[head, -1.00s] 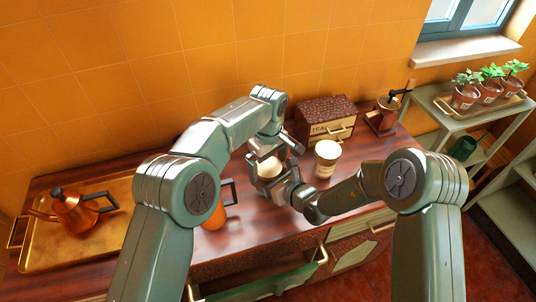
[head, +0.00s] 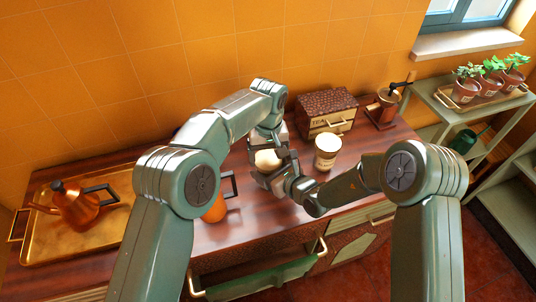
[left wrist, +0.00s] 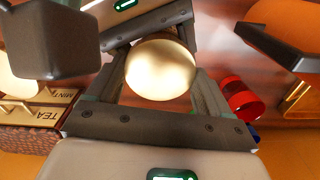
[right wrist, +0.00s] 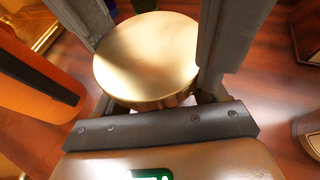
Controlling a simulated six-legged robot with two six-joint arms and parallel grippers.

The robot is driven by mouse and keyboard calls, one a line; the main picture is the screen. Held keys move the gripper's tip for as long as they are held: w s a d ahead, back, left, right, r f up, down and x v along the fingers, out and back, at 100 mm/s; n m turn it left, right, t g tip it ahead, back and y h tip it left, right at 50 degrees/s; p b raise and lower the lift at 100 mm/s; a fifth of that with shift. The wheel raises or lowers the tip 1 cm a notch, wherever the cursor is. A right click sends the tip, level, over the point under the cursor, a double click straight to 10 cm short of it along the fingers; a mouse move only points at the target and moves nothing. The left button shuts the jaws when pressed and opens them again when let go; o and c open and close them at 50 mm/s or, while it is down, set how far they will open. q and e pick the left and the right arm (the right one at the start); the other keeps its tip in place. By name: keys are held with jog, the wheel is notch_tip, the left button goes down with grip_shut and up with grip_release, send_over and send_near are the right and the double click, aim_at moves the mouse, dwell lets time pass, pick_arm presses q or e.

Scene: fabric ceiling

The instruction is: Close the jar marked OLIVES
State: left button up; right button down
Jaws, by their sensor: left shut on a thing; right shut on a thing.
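A jar with a round cream-gold lid (head: 266,160) stands between my two grippers on the wooden counter (head: 255,225). My left gripper (head: 272,150) is shut on the lid from above and behind; the lid (left wrist: 160,70) fills the space between its fingers in the left wrist view. My right gripper (head: 268,176) is shut on the jar body from the front right. In the right wrist view the lid (right wrist: 148,55) sits over the jar between the fingers. The jar's label is hidden. A second, cream jar (head: 326,152) stands to the right; its label is too small to read.
A TEA box (head: 328,113) and a grinder (head: 387,107) stand behind to the right. An orange pot with a dark handle (head: 215,210) is close on the left. A copper kettle (head: 76,206) stands on a brass tray (head: 50,245). A red cylinder (left wrist: 240,97) lies near the jar.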

pick_arm(q)
jog(key=o, duration=1.1)
jog(key=shift+c, duration=0.2)
jog(key=shift+r, duration=2.25)
notch_tip(320, 180, up, 2)
jog(key=n, duration=0.4)
jog(key=r+n, duration=0.1)
jog(key=n, duration=0.1)
jog(key=shift+r, duration=0.25)
jog(key=shift+f, duration=0.1)
